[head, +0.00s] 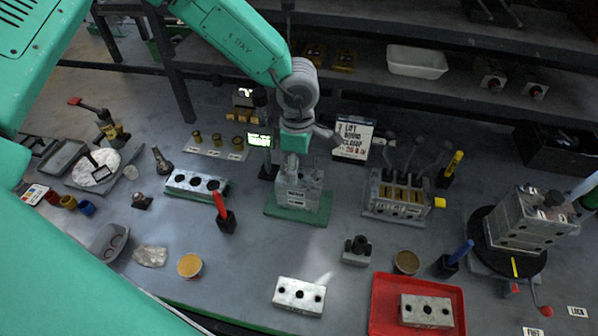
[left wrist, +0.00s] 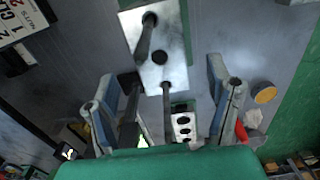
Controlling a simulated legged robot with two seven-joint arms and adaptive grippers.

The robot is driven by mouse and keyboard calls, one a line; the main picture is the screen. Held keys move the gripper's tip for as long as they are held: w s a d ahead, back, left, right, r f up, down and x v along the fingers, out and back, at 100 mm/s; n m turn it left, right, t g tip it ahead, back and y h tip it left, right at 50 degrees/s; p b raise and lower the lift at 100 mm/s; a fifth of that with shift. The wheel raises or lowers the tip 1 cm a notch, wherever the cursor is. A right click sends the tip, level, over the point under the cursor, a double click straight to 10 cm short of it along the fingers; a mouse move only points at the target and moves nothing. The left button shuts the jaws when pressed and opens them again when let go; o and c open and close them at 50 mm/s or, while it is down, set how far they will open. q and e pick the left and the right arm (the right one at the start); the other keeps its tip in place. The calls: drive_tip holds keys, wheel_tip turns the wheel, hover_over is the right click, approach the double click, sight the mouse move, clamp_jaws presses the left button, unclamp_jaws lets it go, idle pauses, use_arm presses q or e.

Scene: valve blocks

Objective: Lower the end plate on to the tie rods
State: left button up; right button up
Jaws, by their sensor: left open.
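My left gripper (head: 300,152) hangs over the valve block stack (head: 297,196), which stands on a green base (head: 290,217) mid-bench. In the left wrist view the gripper (left wrist: 163,72) is open, with nothing pinched between its fingers. Below it lies the stack's pale top face (left wrist: 180,62). Two dark tie rods (left wrist: 168,112) rise from its outer holes towards the camera, between the fingers; a middle hole shows. Two loose plates with holes lie in front: one on the bench (head: 312,304), one in a red tray (head: 427,304). I cannot tell which is the end plate. My right gripper is out of view.
A holed block (head: 183,188) and a red-handled tool (head: 220,205) stand left of the stack. A lever valve bank (head: 400,200) stands right of it. A sign (head: 353,138) is behind. A block on a black turntable (head: 520,222) is far right. Bench directly before the stack is clear.

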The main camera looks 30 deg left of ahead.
sight(299, 175)
use_arm(q)
wheel_tip(299, 175, up, 8)
drive_tip(key=shift+d+r, duration=0.2)
drive_tip(key=shift+d, duration=0.1)
drive_tip(key=shift+a, duration=0.15)
drive_tip(key=shift+f, duration=0.1)
